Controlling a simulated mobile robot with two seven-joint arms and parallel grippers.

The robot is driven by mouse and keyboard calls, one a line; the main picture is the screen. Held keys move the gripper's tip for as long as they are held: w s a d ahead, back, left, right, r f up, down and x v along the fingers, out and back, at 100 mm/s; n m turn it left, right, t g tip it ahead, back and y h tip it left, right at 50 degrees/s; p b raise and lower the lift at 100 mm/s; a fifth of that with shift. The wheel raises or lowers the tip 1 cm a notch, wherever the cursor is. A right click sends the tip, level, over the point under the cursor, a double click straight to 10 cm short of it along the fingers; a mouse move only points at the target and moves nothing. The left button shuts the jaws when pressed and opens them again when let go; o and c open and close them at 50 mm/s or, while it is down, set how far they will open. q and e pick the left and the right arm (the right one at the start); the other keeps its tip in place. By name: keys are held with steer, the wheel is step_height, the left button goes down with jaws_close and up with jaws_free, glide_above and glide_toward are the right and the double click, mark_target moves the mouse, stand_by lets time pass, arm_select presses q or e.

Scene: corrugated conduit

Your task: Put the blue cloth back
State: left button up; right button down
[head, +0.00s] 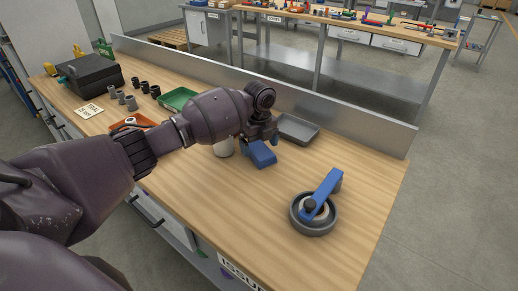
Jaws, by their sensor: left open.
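The blue cloth (261,154) appears as a small folded blue block on the wooden workbench (215,210), near the middle. My left arm reaches in from the left, and my left gripper (261,139) is open just above and behind the cloth. Its fingertips are partly hidden, and I cannot tell whether they touch the cloth. My right gripper is not in view.
A grey tray (299,129) lies behind the cloth. A grey wheel with a blue bracket (314,213) lies at the right. Green (177,100) and orange (133,124) trays and a black case (89,76) are farther left. A metal upstand (350,132) edges the back.

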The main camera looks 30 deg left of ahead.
mark_target(259, 149)
arm_select(q)
step_height(259, 149, up, 10)
steer(key=p, duration=0.1)
steer(key=shift+r, duration=0.1)
stand_by(0.5)
